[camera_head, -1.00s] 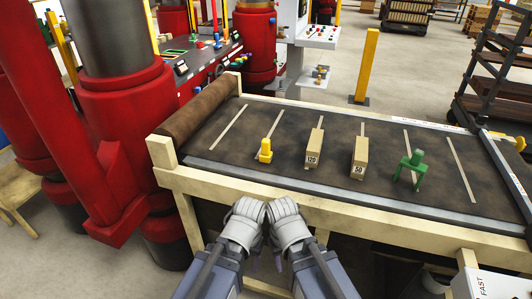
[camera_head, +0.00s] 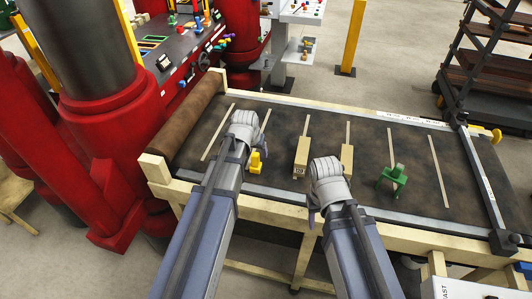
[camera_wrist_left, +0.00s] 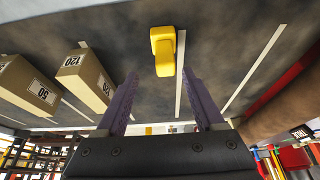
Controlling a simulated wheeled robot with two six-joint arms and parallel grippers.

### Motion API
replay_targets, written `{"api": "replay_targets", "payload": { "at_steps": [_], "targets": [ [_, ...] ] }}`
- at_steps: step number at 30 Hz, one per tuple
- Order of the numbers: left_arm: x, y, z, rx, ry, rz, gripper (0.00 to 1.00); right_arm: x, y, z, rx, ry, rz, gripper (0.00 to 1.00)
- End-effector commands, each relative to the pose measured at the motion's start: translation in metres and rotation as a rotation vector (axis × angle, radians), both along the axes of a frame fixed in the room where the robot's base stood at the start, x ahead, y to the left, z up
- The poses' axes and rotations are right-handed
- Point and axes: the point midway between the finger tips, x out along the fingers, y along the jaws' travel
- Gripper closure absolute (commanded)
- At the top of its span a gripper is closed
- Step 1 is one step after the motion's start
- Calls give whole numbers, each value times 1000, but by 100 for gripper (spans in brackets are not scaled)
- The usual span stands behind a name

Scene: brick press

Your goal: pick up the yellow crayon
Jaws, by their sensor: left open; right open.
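The yellow crayon (camera_head: 256,162) is a short, blocky yellow piece on the dark belt, just right of my left gripper (camera_head: 244,122) in the head view. In the left wrist view the crayon (camera_wrist_left: 164,52) lies ahead of the open fingers (camera_wrist_left: 161,80), roughly in line with the gap between them. The purple fingers are apart and nothing is held. My right gripper (camera_head: 326,182) is over the belt's front edge, near the tan blocks, open and empty; its fingers are mostly hidden by the hand.
Two tan blocks (camera_head: 301,157) (camera_head: 347,158) and a green piece (camera_head: 393,176) stand to the right on the belt (camera_head: 425,190). A roller (camera_head: 189,122) and red press columns (camera_head: 110,130) are at left. A metal rail runs along the front edge.

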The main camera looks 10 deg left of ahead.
Motion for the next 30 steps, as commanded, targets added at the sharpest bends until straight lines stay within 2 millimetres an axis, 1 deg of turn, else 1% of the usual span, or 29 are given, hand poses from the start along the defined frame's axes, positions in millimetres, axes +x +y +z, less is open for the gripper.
{"api": "replay_targets", "payload": {
  "at_steps": [5, 13, 20, 23, 30],
  "targets": [
    [1, 1, -4, 0, -1, 1, 30, 0, 0, -4, 0, 0, 1, 50],
    [10, 1, -26, 0, 0, 0, 30, 0, 0, -26, -1, 0, 5, 50],
    [12, 1, -27, 0, 0, 0, 30, 0, 0, -27, -1, 0, 6, 50],
    [15, 2, -34, 0, 0, 1, 30, 0, 0, -34, -1, 0, 5, 50],
    [29, 8, -62, 0, 0, 0, 30, 0, 0, -62, -1, 0, 4, 50]
  ]
}}
